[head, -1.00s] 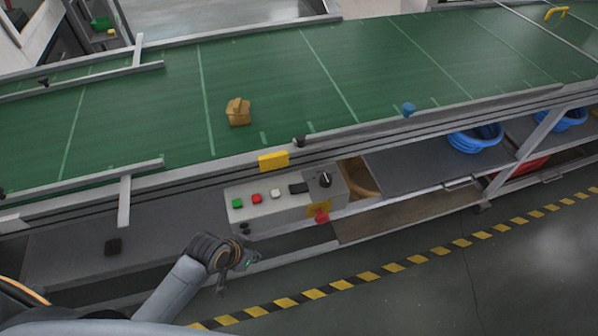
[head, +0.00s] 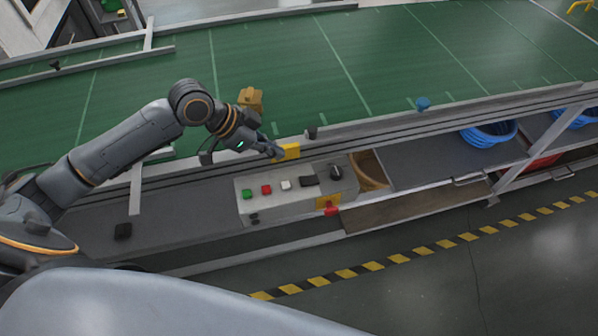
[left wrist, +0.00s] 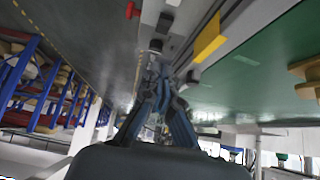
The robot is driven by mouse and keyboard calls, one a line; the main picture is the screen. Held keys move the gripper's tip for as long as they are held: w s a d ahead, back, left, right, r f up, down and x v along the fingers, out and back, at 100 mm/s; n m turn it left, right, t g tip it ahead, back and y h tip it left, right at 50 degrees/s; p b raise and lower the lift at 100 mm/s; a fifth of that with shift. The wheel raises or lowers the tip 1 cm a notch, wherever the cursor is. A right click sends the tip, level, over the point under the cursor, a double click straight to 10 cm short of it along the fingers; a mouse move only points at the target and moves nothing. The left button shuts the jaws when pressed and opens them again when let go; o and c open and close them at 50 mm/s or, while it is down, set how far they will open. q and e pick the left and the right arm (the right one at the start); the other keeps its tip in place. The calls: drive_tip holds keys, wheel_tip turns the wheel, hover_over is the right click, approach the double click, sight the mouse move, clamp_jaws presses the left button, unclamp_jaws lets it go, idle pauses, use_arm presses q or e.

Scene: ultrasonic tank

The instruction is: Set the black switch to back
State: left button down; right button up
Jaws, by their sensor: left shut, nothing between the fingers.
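A grey control box (head: 290,203) sits under the conveyor's near rail in the head view. On its top are a green button (head: 247,194), a red button (head: 266,189), a white button (head: 286,185), a flat black piece (head: 308,180) and a round black switch (head: 337,172) at the right end. The switch's exact setting is too small to tell. My left gripper (head: 274,151) is shut and empty, above the rail by the yellow block (head: 290,151), up and left of the switch. It also shows blurred in the left wrist view (left wrist: 157,48). My right gripper is not in view.
The green conveyor belt (head: 350,70) lies behind, with a tan block (head: 250,98) beyond my gripper. A red knob (head: 331,210) juts from the box front. Blue baskets (head: 488,134) stand on the shelf at right. Floor in front is open.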

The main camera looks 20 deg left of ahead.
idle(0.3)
use_arm(q)
drive_tip(key=p, duration=0.3)
hover_over(307, 180)
drive_tip(key=s+a, duration=0.1)
drive_tip(key=a, duration=0.1)
wheel_tip(307, 180, down, 7)
drive_tip(key=shift+s+d+f, duration=0.1)
wheel_tip(307, 180, down, 4)
drive_tip(key=shift+r+p, duration=0.2)
drive_tip(key=shift+p, duration=0.3)
drive_tip(key=shift+s+f, duration=0.1)
drive_tip(key=shift+f, duration=0.45)
